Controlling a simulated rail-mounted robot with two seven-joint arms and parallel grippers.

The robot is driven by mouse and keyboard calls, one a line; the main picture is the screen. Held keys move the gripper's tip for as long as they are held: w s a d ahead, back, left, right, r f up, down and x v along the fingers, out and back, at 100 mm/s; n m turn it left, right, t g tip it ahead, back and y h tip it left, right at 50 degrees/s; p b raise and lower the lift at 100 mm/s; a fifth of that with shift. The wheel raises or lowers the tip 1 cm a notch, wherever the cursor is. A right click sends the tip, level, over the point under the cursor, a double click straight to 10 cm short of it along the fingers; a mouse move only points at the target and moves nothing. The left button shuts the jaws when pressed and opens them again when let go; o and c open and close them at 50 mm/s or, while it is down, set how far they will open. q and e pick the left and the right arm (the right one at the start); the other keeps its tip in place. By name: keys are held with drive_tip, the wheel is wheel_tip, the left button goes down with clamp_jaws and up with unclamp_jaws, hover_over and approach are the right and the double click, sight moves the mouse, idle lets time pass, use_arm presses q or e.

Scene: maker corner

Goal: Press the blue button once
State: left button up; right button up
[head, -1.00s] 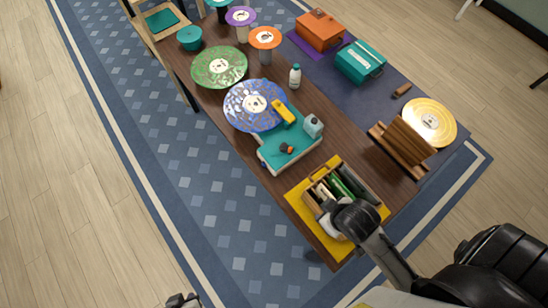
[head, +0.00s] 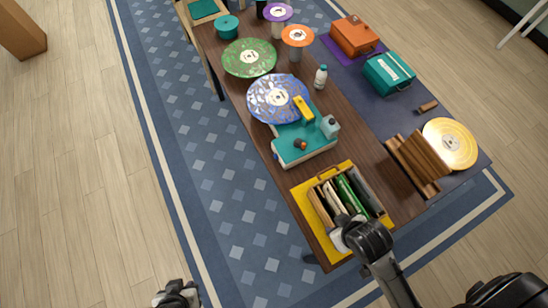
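A white device with a teal top (head: 296,150) sits on the wooden table, with a yellow piece (head: 303,109), a grey-blue container and a small dark and orange part on it. A small blue spot (head: 276,158), possibly the blue button, shows on its left side; it is too small to be sure. My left gripper (head: 178,294) is at the bottom edge, partly cut off, well below and left of the device and apart from it. My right gripper (head: 344,228) is over the near edge of the record crate; its fingers are unclear.
A wooden crate of records (head: 325,216) stands on a yellow mat (head: 301,205). Blue (head: 262,98) and green (head: 235,58) discs lie farther back. A white bottle (head: 320,76) stands near them. A brown rack (head: 415,165) is at the right. Floor left of the table is clear.

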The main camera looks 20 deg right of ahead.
drive_tip(key=c, duration=0.7)
clamp_jaws()
drive_tip(key=shift+w, duration=0.1)
idle(0.7)
